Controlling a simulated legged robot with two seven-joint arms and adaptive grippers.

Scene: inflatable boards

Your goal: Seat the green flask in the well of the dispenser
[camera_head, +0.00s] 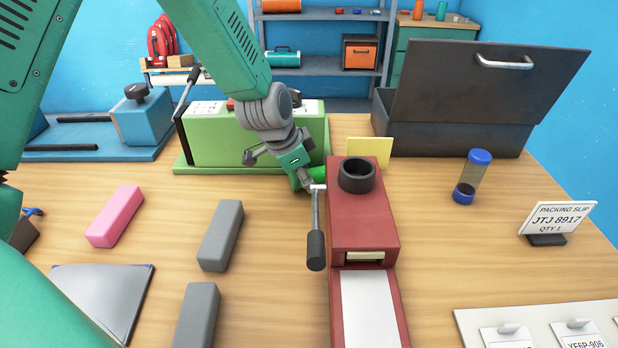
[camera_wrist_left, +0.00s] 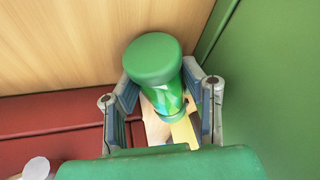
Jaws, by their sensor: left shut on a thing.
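The green flask (camera_head: 317,174) lies tilted, near sideways, in my left gripper (camera_head: 305,180), just left of the dispenser's far end. In the left wrist view the round green end of the flask (camera_wrist_left: 152,60) points away from the palm between the two fingers, and my left gripper (camera_wrist_left: 165,97) is shut on it. The dispenser (camera_head: 376,222) is a red box with a dark round well (camera_head: 357,175) on top. The well looks empty. The flask is outside it, to its left. My right gripper is not in view.
A lever with a black handle (camera_head: 316,250) sticks out at the dispenser's left side. A green machine (camera_head: 225,145) stands behind my gripper. A yellow card (camera_head: 370,152) is behind the dispenser. Grey blocks (camera_head: 220,236) and a pink block (camera_head: 115,217) lie left; an hourglass-like vial (camera_head: 472,177) stands right.

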